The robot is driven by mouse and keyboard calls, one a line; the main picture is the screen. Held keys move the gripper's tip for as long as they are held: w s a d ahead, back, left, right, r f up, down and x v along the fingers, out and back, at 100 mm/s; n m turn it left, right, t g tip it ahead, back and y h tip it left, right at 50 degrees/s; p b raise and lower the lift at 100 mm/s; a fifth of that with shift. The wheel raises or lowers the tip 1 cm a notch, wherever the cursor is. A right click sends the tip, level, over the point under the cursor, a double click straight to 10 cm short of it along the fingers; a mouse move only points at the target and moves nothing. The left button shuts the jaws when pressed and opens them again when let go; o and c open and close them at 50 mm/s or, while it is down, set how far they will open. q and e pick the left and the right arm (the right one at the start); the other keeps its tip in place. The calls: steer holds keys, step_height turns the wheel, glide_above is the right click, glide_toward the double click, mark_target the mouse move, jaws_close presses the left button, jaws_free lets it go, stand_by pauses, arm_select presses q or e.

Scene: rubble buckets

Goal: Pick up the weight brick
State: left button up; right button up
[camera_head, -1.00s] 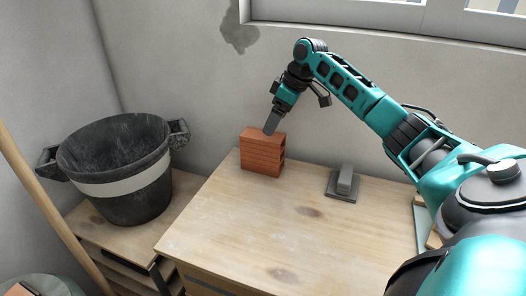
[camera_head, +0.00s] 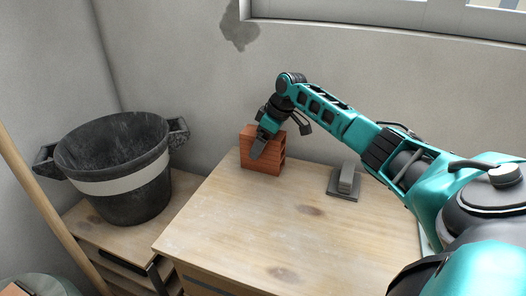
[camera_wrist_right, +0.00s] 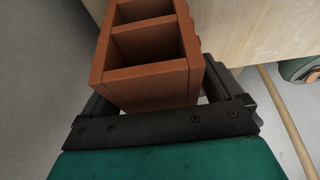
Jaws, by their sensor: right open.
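The weight brick (camera_head: 262,164) is an orange-red hollow brick standing at the back left of the wooden table, near the wall. My right gripper (camera_head: 258,149) is at the brick, with one finger in front of its near face in the head view. In the right wrist view the brick (camera_wrist_right: 150,58) shows its open cells and lies between the two open fingers of the gripper (camera_wrist_right: 165,98). The far finger is hidden behind the brick in the head view. I cannot tell whether the fingers touch it. My left gripper is not in view.
A black bucket (camera_head: 122,187) with a white band stands on a lower wooden surface at the left. A grey block on a dark plate (camera_head: 344,183) sits on the table (camera_head: 250,232) right of the brick. The front of the table is clear. A wooden pole (camera_head: 48,200) leans at the far left.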

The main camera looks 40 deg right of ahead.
steer(key=shift+f+p, duration=0.25)
steer(key=shift+p, duration=0.1)
stand_by(0.5)
steer(key=c, duration=1.5)
steer(key=shift+r, duration=0.1)
steer(key=shift+c, duration=0.2)
